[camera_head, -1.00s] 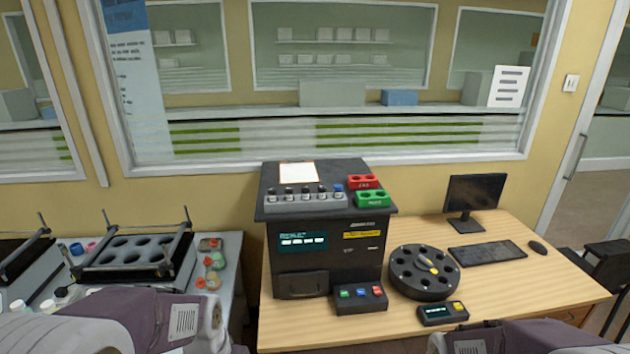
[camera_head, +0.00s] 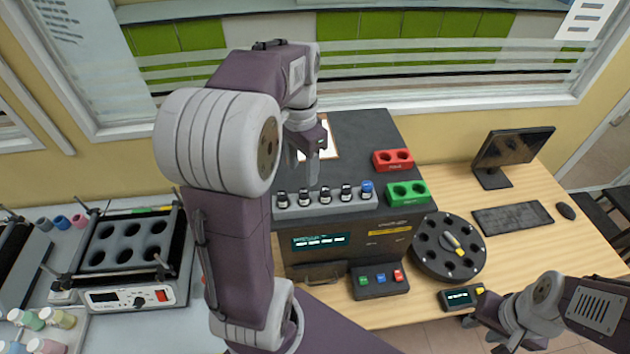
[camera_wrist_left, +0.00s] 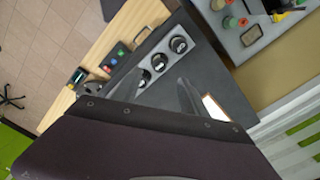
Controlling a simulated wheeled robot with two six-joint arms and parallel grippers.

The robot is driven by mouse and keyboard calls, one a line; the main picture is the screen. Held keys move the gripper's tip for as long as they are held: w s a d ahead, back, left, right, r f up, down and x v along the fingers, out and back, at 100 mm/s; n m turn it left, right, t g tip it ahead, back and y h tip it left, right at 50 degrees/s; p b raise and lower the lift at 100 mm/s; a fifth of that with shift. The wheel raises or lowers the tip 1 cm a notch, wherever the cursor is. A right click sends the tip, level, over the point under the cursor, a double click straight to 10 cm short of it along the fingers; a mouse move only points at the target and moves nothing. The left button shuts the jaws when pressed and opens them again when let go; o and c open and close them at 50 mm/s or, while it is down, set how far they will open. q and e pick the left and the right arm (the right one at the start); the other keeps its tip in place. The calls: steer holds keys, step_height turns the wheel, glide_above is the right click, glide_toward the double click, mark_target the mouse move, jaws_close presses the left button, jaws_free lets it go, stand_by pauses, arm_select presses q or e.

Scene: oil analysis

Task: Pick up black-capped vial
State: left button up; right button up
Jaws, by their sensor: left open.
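Several black-capped vials stand upright in a grey rack (camera_head: 326,206) on top of the black analyser; one black-capped vial (camera_head: 304,196) is near the rack's left end. A blue-capped vial (camera_head: 366,187) stands at the right end. In the left wrist view, black-capped vials (camera_wrist_left: 160,63) show beyond the fingers. My left gripper (camera_head: 312,172) is open and empty, above the analyser top and just behind the rack, fingers pointing down. My right gripper (camera_head: 484,334) is low at the front right, off the table's front edge; its jaws are too unclear to read.
Red (camera_head: 393,160) and green (camera_head: 408,193) two-hole holders sit on the analyser's right side. A round black carousel (camera_head: 447,247) stands on the wooden table, near a monitor (camera_head: 511,152). A framed sheet (camera_head: 331,140) lies behind my left gripper. A heater block (camera_head: 128,243) stands left.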

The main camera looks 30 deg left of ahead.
mark_target(303, 192)
arm_select(q)
steer(key=f, duration=0.2)
steer(key=f+p, duration=0.1)
steer(key=f, duration=0.1)
steer(key=shift+w+a+f, duration=0.15)
steer(key=shift+w+f, duration=0.05)
steer(key=shift+f, duration=0.1)
steer(key=f, duration=0.2)
steer(key=s+f+p, duration=0.1)
steer(key=f, duration=0.1)
steer(key=shift+d+f, duration=0.1)
steer(key=shift+d, duration=0.25)
steer(key=shift+w+a+f, duration=0.1)
steer(key=shift+w, duration=0.15)
steer(key=shift+w+a, duration=0.1)
steer(key=c, duration=1)
jaws_close()
arm_select(e)
steer(key=shift+s+r, duration=0.1)
steer(key=shift+r, duration=0.85)
